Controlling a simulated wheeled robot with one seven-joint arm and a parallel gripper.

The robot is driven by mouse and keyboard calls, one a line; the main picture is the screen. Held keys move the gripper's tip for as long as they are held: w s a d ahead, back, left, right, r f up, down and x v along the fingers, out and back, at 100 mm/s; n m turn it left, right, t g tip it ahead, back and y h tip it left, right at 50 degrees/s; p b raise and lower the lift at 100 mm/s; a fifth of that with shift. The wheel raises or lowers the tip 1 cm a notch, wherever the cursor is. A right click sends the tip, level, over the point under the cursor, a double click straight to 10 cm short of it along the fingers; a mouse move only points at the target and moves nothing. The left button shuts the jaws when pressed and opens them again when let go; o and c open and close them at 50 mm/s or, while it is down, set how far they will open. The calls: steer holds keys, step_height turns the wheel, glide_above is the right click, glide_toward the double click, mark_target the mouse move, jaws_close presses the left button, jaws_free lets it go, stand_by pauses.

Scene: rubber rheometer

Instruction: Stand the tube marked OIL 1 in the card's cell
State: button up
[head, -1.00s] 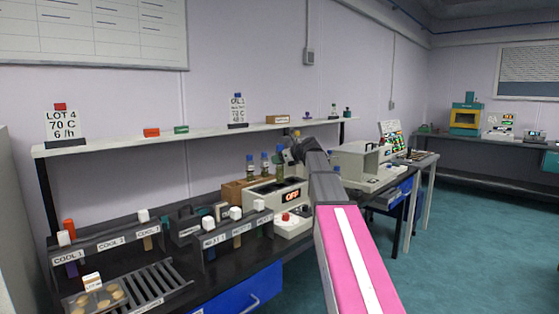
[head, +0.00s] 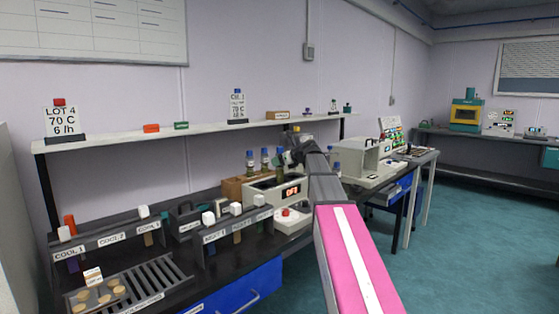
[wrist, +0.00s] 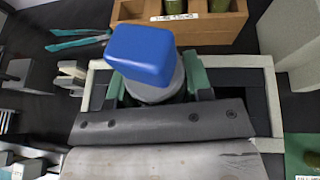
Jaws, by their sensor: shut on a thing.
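My gripper (wrist: 155,90) is shut on a blue-capped tube (wrist: 142,55), seen from above between the green jaw pads in the wrist view. Its marking is not readable. Below it lies the pale-rimmed bath (wrist: 270,100) with a dark inside. In the head view my gripper (head: 285,158) is over the bath (head: 262,194), whose display reads OFF, and is partly hidden by my arm. A card (head: 237,106) stands on the shelf; its small print is blurred. Another card (head: 62,122) reads LOT 4, 70 C, 6 /h. Which cell is meant cannot be told.
A wooden rack (wrist: 205,31) with tubes stands just behind the bath; it also shows in the head view (head: 232,190). Labelled stands (head: 105,240) and a slotted grey rack (head: 160,280) are at the left. Teal-handled tongs (wrist: 80,43) lie left of the bath.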

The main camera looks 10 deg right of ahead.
mark_target(280, 171)
steer(key=shift+f, duration=2.3)
steer(key=o, duration=1.4)
steer(key=shift+c, duration=0.2)
steer(key=v, duration=1)
steer(key=shift+s+d, duration=0.3)
